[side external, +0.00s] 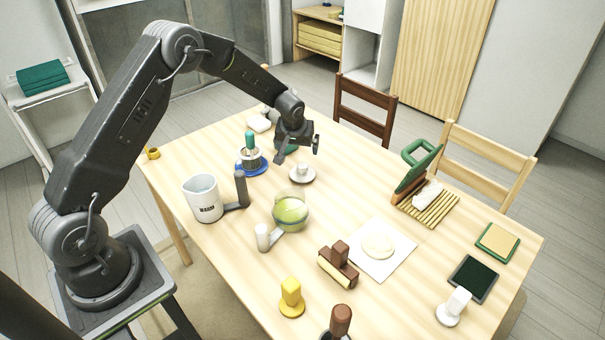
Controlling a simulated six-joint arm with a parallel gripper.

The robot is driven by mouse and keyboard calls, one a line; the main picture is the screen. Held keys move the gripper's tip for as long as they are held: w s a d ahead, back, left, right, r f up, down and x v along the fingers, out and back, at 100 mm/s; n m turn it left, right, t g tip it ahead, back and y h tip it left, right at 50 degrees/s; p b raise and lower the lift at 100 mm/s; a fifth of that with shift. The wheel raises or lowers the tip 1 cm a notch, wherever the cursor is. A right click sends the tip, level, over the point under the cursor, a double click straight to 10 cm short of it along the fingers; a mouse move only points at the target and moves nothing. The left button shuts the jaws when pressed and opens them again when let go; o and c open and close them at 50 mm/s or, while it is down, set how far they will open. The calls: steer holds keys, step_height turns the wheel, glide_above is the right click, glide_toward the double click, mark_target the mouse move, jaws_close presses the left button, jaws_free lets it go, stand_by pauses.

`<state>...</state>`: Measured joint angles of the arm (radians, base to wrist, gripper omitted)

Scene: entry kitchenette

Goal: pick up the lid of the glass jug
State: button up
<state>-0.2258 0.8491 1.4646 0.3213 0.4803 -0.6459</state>
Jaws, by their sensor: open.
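The glass jug (291,211) stands on the table with yellow-green content and a pale handle (263,238) toward the lower left. A pale round lid with a small knob (302,175) lies on the table just behind the jug, apart from it; it appears to be the jug's lid. My gripper (299,150) is open and empty, pointing down above and slightly behind the lid in the picture. No contact between them shows.
A white mug-like pitcher with a dark handle (204,199) stands left of the jug. A blue dish holding a green-handled item (251,160) is left of the lid. A brown block tool (338,265) and white sheet (370,252) lie to the front right. Bare table lies right of the lid.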

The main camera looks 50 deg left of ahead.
mark_target(302, 167)
steer(key=x, duration=0.9)
steer(key=shift+s+f, duration=0.1)
steer(key=shift+f, duration=0.1)
steer(key=shift+x, duration=3)
steer(key=shift+c, duration=0.5)
